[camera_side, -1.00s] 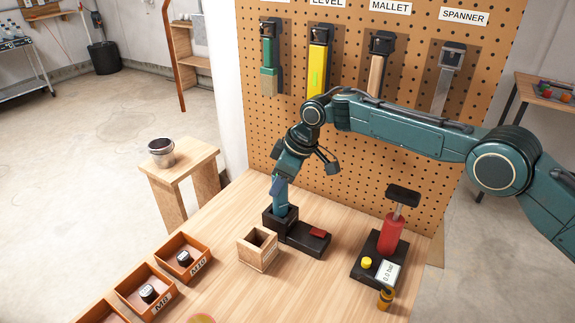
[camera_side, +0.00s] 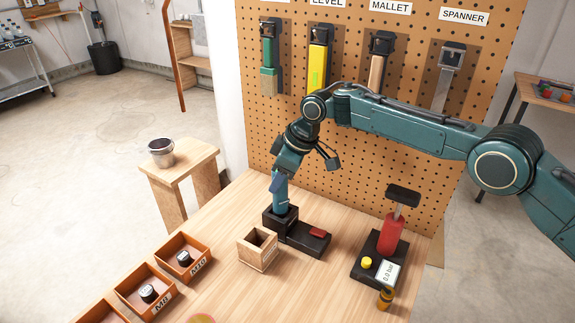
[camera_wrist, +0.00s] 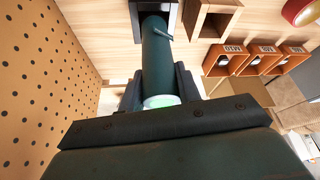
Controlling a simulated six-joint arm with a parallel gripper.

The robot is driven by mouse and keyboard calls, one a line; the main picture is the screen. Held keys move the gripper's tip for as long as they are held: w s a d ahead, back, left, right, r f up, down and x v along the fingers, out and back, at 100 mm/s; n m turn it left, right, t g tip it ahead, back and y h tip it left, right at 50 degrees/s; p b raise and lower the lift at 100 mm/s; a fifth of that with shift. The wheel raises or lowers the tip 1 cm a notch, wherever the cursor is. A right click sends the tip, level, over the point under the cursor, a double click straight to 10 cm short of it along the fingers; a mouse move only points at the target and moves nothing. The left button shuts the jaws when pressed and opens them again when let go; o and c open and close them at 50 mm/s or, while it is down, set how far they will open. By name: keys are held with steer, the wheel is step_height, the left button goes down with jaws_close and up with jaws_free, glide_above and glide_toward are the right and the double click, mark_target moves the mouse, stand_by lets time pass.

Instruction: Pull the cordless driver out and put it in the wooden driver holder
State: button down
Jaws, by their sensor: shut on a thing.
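The cordless driver (camera_side: 281,196) is a teal cylinder standing upright in a black dock (camera_side: 306,238). My gripper (camera_side: 279,184) is shut on its upper part. In the wrist view the driver (camera_wrist: 157,62) runs from between my fingers (camera_wrist: 158,92) down to the dark square socket of the dock (camera_wrist: 153,8). Its lower end is hidden in the socket, so I cannot tell how deep it sits. The wooden driver holder (camera_side: 258,250) is an open-topped square box just in front of the dock. It also shows in the wrist view (camera_wrist: 213,18), and it looks empty.
A red pump with a black handle (camera_side: 391,235) stands to the right of the dock. Orange bins (camera_side: 146,290) line the table's left front. The pegboard (camera_side: 350,150) with hung tools rises close behind.

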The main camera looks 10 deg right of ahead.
steer(key=shift+r, duration=0.2)
steer(key=c, duration=1.1)
jaws_free()
steer(key=shift+o, duration=1)
steer(key=shift+f, duration=0.1)
steer(key=v, duration=1.4)
steer(key=shift+w+a, duration=0.1)
